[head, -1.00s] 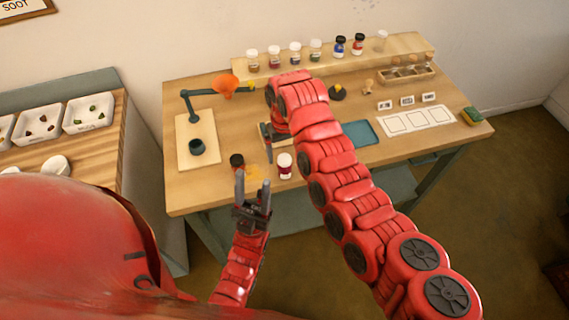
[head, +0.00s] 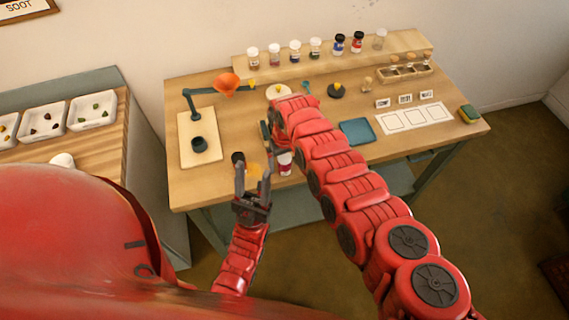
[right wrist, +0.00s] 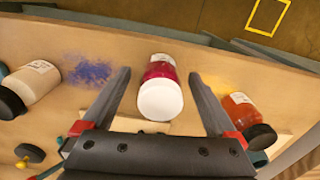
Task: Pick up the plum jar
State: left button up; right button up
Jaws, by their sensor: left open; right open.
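A jar with a white lid and plum-magenta contents (right wrist: 161,72) stands near the table's front edge; in the head view the jar (head: 285,168) is partly hidden by my right gripper. My right gripper (right wrist: 160,84) is open, with one finger on each side of the jar in the right wrist view. Whether the fingers touch it is not clear, but gaps show on both sides. My left gripper (head: 253,180) is open and empty, pointing up in front of the table edge, left of the jar.
An orange jar with a black lid (right wrist: 242,115) lies to the right in the wrist view, and a pale jar with a dark lid (right wrist: 28,85) to the left. Blue powder (right wrist: 88,72) is between. Several jars line the back shelf (head: 350,57). A blue tray (head: 357,131) sits right of my right arm.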

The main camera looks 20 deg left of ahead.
grip_shut()
dwell(0.3)
jog(key=shift+r, duration=0.15)
